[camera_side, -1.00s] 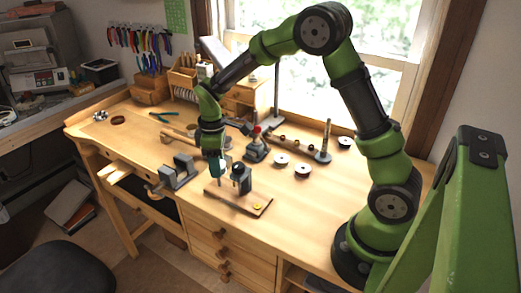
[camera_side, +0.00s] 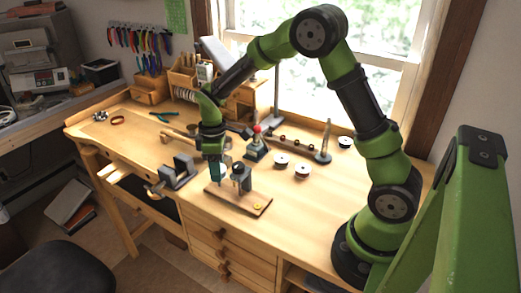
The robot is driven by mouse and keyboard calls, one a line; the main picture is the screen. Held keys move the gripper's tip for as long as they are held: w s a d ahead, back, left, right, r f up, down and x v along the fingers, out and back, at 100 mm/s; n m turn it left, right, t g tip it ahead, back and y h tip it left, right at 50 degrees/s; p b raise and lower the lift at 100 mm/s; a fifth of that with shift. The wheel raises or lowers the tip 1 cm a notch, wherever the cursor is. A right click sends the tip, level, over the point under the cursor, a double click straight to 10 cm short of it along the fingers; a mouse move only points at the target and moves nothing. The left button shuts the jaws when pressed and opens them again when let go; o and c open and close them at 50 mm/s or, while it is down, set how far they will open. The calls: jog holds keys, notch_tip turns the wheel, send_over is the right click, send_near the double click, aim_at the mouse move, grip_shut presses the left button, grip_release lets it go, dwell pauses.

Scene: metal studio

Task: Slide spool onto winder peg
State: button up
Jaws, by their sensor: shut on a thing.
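The winder (camera_side: 241,179) is a small dark grey device on a flat wooden base (camera_side: 254,207) near the front middle of the bench. Its peg is too small to make out clearly. My gripper (camera_side: 217,180) points down just left of the winder's dark body, low over the left part of the base. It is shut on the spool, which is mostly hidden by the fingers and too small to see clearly. I cannot tell whether the spool touches the peg.
White-topped spools (camera_side: 302,171) stand right of the winder, near an upright rod on a stand (camera_side: 325,142). A red-topped tool (camera_side: 256,143) stands behind the winder. A grey vise-like block (camera_side: 180,172) is to the left. The bench's front right is clear.

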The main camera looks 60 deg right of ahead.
jog(key=shift+f, duration=1.85)
jog(key=o, duration=1.1)
notch_tip(320, 180, up, 17)
jog(key=shift+f, duration=0.1)
